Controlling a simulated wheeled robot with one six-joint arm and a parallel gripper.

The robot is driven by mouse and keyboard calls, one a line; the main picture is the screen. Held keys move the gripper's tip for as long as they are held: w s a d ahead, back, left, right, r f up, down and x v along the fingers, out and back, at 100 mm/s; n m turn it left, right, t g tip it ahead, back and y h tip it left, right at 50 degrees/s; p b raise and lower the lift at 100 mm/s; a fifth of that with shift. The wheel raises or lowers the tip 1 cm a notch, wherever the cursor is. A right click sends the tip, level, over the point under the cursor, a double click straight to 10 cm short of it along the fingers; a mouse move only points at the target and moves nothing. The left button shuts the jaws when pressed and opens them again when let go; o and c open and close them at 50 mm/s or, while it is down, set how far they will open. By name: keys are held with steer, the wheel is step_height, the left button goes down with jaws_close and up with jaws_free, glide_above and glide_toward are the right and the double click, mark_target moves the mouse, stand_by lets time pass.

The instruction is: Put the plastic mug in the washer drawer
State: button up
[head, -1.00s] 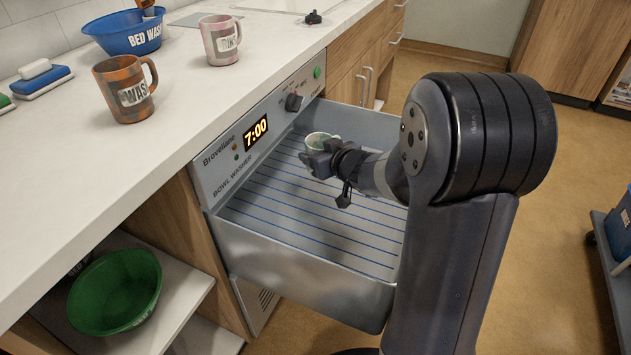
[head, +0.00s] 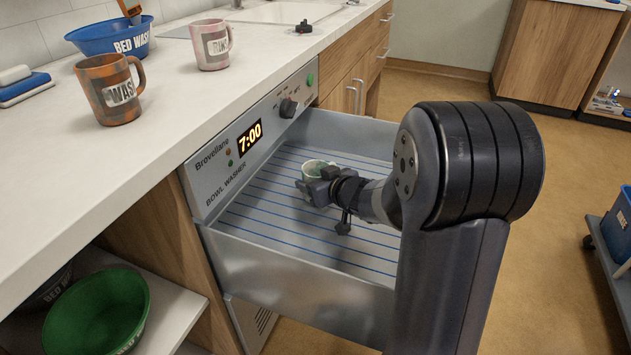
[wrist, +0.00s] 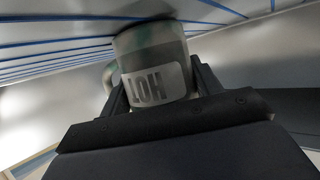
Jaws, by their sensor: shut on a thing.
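The mug (head: 313,166) is pale with green patches and is held by my gripper (head: 318,180) inside the open washer drawer (head: 300,290). The gripper hides part of the mug in the head view.
An orange-brown mug (head: 105,95), a pink mug (head: 212,55) and a blue bowl (head: 110,40) stand on the counter (head: 60,190). A green bowl (head: 97,315) sits on the shelf below. The drawer floor around the mug is clear; its metal walls surround my gripper.

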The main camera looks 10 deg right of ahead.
steer(key=o, duration=1)
steer(key=shift+f, duration=0.15)
steer(key=shift+c, duration=0.2)
steer(key=shift+s+r, duration=0.15)
steer(key=shift+r, duration=0.2)
steer(key=p+v, duration=0.3)
steer(key=v, duration=0.3)
steer(key=shift+s+d+r, duration=0.1)
steer(key=shift+s+d, duration=0.05)
steer(key=shift+s, duration=0.05)
steer(key=shift+s+d, duration=0.1)
steer(key=shift+s, duration=0.2)
steer(key=shift+o, duration=0.5)
